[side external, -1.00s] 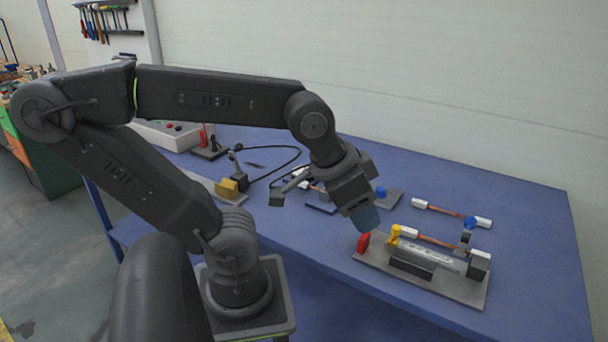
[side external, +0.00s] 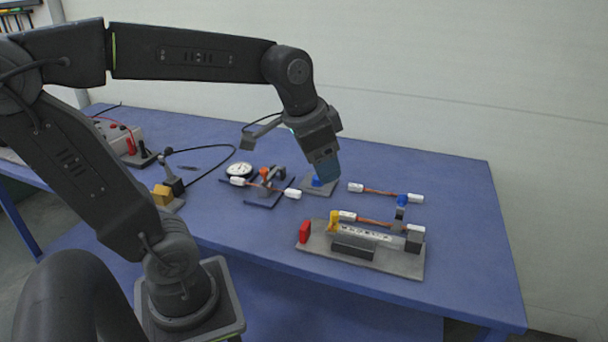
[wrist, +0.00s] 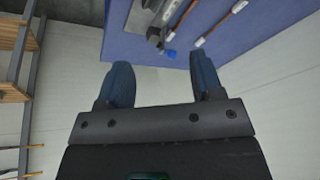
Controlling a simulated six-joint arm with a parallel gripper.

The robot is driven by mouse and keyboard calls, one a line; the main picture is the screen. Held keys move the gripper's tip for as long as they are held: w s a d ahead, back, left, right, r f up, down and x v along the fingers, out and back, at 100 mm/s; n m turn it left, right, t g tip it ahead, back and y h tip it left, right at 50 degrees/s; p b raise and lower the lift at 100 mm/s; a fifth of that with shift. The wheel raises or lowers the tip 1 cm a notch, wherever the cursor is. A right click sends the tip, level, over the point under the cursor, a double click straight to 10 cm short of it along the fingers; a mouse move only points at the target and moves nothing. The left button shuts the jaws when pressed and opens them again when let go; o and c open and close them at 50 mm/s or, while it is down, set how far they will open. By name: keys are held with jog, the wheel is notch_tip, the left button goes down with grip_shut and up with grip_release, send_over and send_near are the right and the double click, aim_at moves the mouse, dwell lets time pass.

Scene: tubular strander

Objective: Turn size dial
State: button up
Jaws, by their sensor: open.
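My gripper (side external: 325,172) hangs at the end of my bent arm, above the back middle of the blue table. In the wrist view my gripper (wrist: 162,80) is open, with two blue fingers wide apart and nothing between them. A blue knob (side external: 318,181) sits on a grey plate just below the fingertips in the side view; whether they touch it I cannot tell. A round white-faced dial (side external: 240,170) lies to the left, behind a small stand. I cannot tell which of these is the size dial. Neither shows clearly in the wrist view.
A grey fixture (side external: 395,262) with red, yellow and blue parts stands front right. A white-ended copper piece (side external: 385,191) lies behind it. A small stand (side external: 265,190) bears another such piece. A yellow block (side external: 162,194) and a grey box (side external: 118,135) are left. Bare table lies far right.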

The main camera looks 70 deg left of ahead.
jog(key=w+a+m+g, duration=0.1)
jog(key=w+a, duration=0.5)
jog(key=m+g+h, duration=0.1)
jog(key=m+g, duration=0.3)
send_over(317, 180)
jog(key=w+a, duration=0.1)
jog(key=a, duration=0.1)
notch_tip(317, 180, down, 10)
jog(key=f, duration=1.3)
jog(key=shift+d+f, duration=0.15)
jog(key=shift+d, duration=0.15)
jog(key=shift+c, duration=0.2)
jog(key=c, duration=0.9)
